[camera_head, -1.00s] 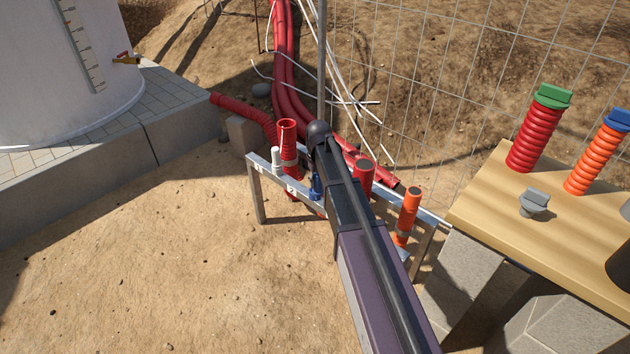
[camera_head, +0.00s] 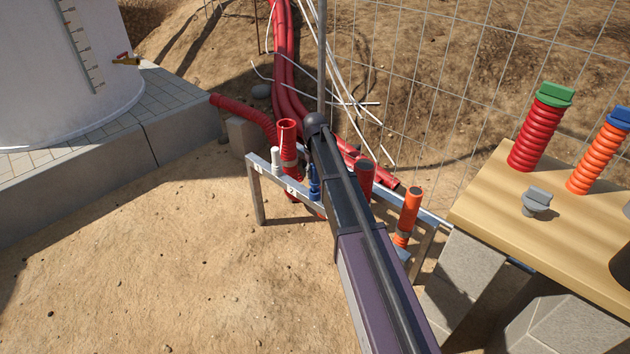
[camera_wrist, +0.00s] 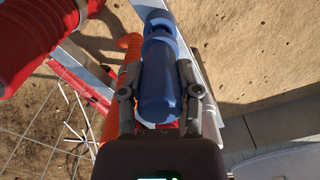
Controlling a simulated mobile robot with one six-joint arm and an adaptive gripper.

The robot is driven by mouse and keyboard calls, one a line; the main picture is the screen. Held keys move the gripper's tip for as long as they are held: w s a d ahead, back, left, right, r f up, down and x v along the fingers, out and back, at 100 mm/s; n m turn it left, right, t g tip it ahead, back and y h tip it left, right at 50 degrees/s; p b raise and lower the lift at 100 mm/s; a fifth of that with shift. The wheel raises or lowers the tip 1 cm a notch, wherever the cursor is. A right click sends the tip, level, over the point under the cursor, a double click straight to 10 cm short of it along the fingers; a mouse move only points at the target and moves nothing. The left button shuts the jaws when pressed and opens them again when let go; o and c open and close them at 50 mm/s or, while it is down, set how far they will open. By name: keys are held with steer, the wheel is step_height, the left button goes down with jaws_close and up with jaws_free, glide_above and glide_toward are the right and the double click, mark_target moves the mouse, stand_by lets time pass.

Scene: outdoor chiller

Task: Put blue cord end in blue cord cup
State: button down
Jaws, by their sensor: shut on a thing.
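In the wrist view my gripper (camera_wrist: 159,88) is shut on a blue cylindrical piece, which looks like the blue cord end (camera_wrist: 158,98). The piece lies lengthwise between the two fingers. Its far part is notched and narrower, and I cannot tell whether that part is a separate blue piece. In the head view a blue piece (camera_head: 314,181) shows at the metal rack (camera_head: 257,192) near label 2, just left of my arm. My gripper is hidden behind my arm there. I cannot make out a separate blue cord cup.
A white piece (camera_head: 275,160) and an open red pipe (camera_head: 287,138) stand at the rack's left. A red pipe (camera_head: 365,176) and an orange pipe (camera_head: 409,212) stand right of my arm. A wooden table (camera_head: 485,205) is at right, and a wire fence is behind.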

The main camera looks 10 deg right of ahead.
mark_target(315, 179)
steer(key=shift+f+b, duration=1.25)
steer(key=shift+f, duration=0.2)
steer(key=shift+f, duration=0.2)
steer(key=shift+c, duration=1.5)
jaws_free()
steer(key=shift+r, duration=0.1)
steer(key=shift+r, duration=0.1)
step_height(315, 179, up, 12)
steer(key=p, duration=1.2)
steer(key=s+m, duration=0.1)
steer(key=s, duration=2.8)
steer(key=shift+m, duration=0.4)
